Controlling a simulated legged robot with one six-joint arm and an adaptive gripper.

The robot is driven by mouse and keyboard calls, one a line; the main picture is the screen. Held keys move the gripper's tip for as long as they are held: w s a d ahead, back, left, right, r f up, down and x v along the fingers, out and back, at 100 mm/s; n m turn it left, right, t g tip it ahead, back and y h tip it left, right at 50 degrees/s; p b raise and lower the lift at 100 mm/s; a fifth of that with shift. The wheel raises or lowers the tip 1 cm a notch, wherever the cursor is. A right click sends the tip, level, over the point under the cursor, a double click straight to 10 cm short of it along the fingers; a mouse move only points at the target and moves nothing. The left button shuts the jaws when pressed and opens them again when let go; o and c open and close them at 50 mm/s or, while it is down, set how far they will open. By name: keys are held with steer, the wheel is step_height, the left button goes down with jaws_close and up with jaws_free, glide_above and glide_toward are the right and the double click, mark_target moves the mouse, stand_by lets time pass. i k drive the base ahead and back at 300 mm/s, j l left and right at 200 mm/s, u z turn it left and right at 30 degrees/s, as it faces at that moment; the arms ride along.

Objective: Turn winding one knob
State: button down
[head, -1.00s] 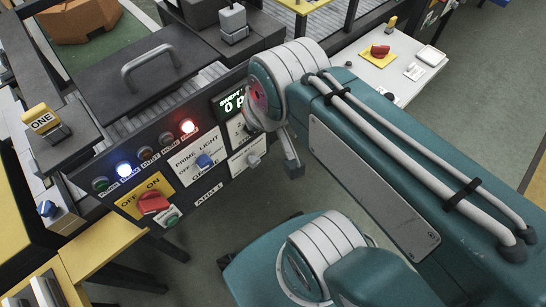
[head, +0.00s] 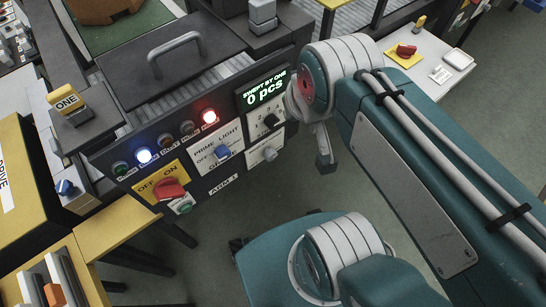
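A control panel (head: 226,187) faces me. It carries a blue knob (head: 222,153) under PRIME LIGHT, a black knob (head: 271,121) under the display, a pale grey knob (head: 269,154) below that, and a red OFF/ON switch (head: 170,188). A yellow tag reading ONE (head: 66,101) stands on a dark block left of the panel. Another blue knob (head: 67,187) sits on a white box below it. I cannot read which knob is the winding one. My gripper (head: 324,160) shows only as a small grey part beyond my arm, right of the panel and apart from it; its fingers are mostly hidden.
The display (head: 266,92) reads "SWEPT BY ONE 0 pcs". A dark lid with a handle (head: 175,53) lies behind the panel. A white table (head: 425,75) with a red knob (head: 406,50) stands at the upper right. Yellow tables (head: 118,222) fill the lower left.

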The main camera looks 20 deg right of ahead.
mark_target(270, 155)
steer(key=k+l, duration=0.8)
steer(key=i+l+u, duration=0.05)
steer(key=l, duration=0.05)
